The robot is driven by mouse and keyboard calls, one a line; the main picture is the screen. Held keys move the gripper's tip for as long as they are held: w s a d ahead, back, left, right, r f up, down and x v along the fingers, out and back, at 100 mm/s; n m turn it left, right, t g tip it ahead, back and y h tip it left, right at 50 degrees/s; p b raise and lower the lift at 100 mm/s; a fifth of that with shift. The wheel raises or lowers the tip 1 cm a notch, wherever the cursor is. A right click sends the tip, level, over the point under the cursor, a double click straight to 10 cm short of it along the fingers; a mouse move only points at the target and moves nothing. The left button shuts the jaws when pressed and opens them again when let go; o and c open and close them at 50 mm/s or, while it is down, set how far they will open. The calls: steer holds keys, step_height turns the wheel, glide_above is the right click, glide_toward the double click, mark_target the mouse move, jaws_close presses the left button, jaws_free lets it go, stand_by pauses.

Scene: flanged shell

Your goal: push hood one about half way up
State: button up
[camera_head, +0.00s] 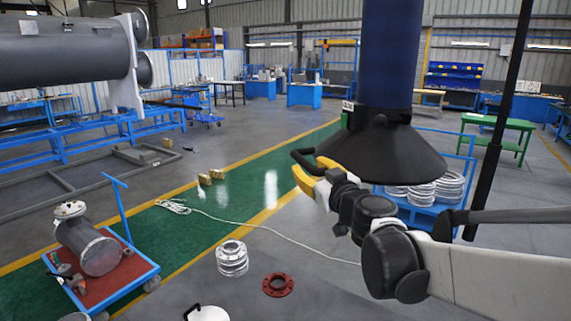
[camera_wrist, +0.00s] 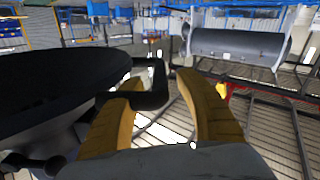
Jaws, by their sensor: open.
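The hood (camera_head: 385,150) is a black cone at the lower end of a thick blue duct (camera_head: 390,50), right of centre in the head view. Its dark rim fills the left of the wrist view (camera_wrist: 60,75). A black loop handle (camera_head: 302,158) sticks out from the hood's left side; it also shows in the wrist view (camera_wrist: 153,98). My gripper (camera_head: 312,171) has yellow fingers and is at the handle, just left of the hood. In the wrist view the fingers (camera_wrist: 162,82) are apart, with the handle's outer end between them. I cannot tell whether they touch it.
A blue crate of metal rings (camera_head: 430,190) stands behind my arm. A black pole (camera_head: 500,120) rises at right. A flange stack (camera_head: 232,258) and a red flange (camera_head: 277,285) lie on the floor. A cart (camera_head: 105,270) is at lower left.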

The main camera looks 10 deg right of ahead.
mark_target(318, 175)
steer(key=s, duration=0.2)
steer(key=s+d, duration=0.1)
steer(key=s, duration=0.5)
steer(key=shift+d, duration=0.15)
steer(key=s+d+f+m+g+h+b, duration=0.2)
steer(key=s+d+f+m+h+b, duration=0.25)
steer(key=f, duration=0.65)
steer(key=s+d+f+m+g+h+b, duration=0.25)
steer(key=s+f+b, duration=0.35)
steer(key=f+b, duration=0.3)
steer(key=s+a+f+n+g+y+b, duration=0.1)
steer(key=s+a+f+g+y+b, duration=0.1)
steer(key=f, duration=0.7)
steer(key=s+a+f+n+g+y+b, duration=0.2)
steer(key=s+a+f+g+b, duration=0.1)
steer(key=s+a+f, duration=0.4)
step_height(318, 175, down, 3)
steer(key=shift+s+r+g, duration=0.1)
steer(key=shift+s+g, duration=0.55)
steer(key=shift+s, duration=0.6)
